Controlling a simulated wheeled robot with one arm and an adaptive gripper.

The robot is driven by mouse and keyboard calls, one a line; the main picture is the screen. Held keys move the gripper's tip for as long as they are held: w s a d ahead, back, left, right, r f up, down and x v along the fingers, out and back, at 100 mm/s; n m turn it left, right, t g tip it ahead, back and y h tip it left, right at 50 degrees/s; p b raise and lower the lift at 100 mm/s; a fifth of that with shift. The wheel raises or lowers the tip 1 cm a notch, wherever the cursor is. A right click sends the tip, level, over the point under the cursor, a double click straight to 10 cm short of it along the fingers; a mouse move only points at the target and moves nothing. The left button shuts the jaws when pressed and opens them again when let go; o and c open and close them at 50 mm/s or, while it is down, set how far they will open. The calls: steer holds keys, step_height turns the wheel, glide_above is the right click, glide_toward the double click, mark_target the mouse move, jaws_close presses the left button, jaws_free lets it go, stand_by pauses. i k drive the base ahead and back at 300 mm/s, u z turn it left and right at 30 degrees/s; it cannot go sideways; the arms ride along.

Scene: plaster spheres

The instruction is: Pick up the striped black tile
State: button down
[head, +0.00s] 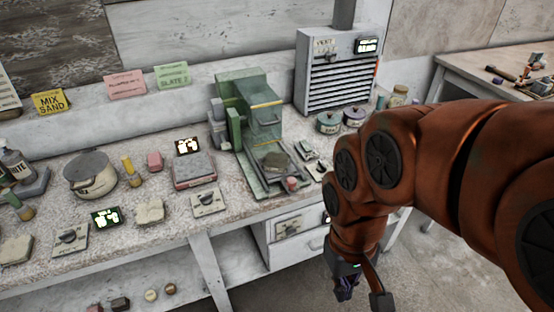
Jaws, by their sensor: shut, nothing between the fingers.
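My gripper (346,291) hangs low at the lower centre-right, in front of the bench and below its top. It is shut and empty, with dark fingers pointing down. I cannot surely pick out a striped black tile. A small dark square with bright marks (187,146) lies on the bench behind a grey-topped block. Another dark square with bright marks, edged in green (106,217), lies nearer the front. A small dark block (120,304) shows on the low shelf. Stripes cannot be made out on any of these at this size.
A green press-like machine (252,120) stands mid-bench, with a grey vented unit (338,75) behind. A lidded pot (92,176), bottles and jars (328,122) crowd the bench (150,237). Drawers (290,228) sit below. Floor is open at lower right.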

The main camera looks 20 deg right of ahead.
mark_target(275, 161)
steer(key=u, duration=2.9)
steer(key=k, duration=1.1)
steer(key=z, duration=1.3)
